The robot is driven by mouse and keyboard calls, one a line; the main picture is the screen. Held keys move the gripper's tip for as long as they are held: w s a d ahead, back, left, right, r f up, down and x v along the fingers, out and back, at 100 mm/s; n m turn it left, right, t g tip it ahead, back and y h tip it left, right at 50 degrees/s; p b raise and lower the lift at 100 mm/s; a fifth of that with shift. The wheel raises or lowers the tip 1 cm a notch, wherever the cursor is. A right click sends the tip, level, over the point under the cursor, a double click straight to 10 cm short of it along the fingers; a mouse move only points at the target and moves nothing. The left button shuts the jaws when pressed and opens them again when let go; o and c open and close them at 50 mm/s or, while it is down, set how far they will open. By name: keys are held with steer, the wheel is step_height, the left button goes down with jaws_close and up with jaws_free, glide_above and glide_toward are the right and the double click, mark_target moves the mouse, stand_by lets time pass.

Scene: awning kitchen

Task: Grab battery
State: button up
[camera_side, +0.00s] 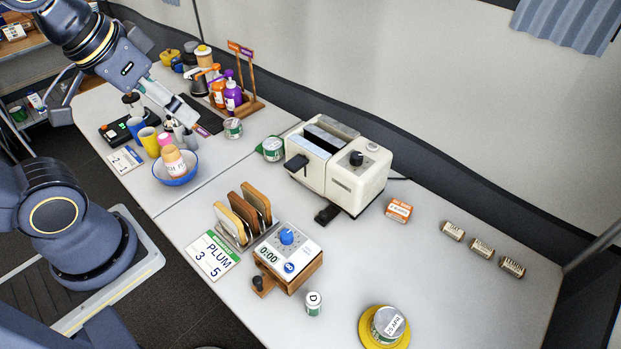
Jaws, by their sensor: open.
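A small upright cylinder marked "D" (314,303), white and green, stands on the counter in front of the dial timer; it looks like a D-cell battery. My gripper (188,112) is open at the upper left, over the cluttered left part of the counter, far from the "D" cylinder. Its fingertips overlap cups and bottles in the picture, so contact is unclear.
A toaster (340,170) stands mid-counter, with a toast rack (243,217) and timer box (288,257) nearer. A blue bowl (175,178) holds a jar. A tin sits on a yellow dish (361,329). The right counter is mostly clear.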

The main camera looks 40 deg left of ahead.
steer(key=c, duration=0.4)
steer(key=shift+o, duration=0.2)
